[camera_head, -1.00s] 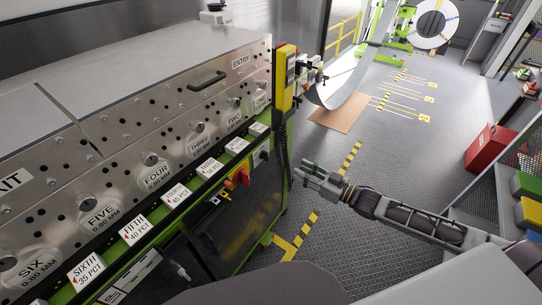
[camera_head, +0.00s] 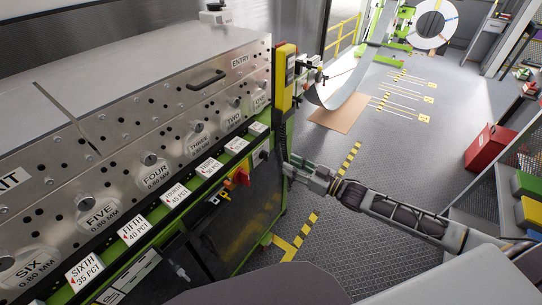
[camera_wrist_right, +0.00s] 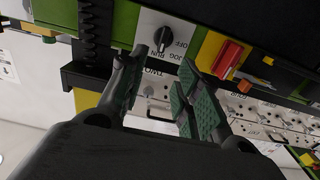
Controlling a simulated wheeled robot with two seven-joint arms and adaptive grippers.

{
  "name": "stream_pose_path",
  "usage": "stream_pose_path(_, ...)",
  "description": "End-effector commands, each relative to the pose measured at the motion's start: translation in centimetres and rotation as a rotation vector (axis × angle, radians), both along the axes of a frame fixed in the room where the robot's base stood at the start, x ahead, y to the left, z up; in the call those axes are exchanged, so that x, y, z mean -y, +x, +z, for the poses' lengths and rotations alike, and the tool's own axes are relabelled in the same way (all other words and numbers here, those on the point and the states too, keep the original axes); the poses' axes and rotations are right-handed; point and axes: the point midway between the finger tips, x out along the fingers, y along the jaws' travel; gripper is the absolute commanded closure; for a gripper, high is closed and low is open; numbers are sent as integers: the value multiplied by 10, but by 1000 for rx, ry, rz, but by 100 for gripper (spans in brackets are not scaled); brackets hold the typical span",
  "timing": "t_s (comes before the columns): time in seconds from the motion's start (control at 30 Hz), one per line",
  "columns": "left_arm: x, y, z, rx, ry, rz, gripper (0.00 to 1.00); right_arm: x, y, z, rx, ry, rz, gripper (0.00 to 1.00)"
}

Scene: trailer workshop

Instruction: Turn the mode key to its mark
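The mode key is a black knob on a pale plate marked OFF, RUN and JOG; it shows in the wrist view (camera_wrist_right: 161,38) and small in the head view (camera_head: 263,155). I cannot tell which word it points to. My right gripper (camera_head: 299,168) is close in front of the machine's panel, just right of and slightly below the key in the head view. In the wrist view its two green-padded fingers (camera_wrist_right: 162,66) are apart with nothing between them, and the key lies just beyond the fingertips. Touch is not visible. My left gripper is not in view.
A red switch (camera_wrist_right: 228,57) on a yellow plate sits beside the key. A yellow pendant (camera_head: 285,78) with a coiled cable hangs at the machine's corner. The straightener machine (camera_head: 130,110) fills the left. The floor to the right is open up to a red box (camera_head: 488,147).

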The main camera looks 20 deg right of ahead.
Motion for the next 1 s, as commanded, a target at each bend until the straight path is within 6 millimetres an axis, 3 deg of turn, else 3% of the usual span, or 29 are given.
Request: stream_pose_path(1.0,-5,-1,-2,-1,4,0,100,-38,48,0,1,0,1,67)
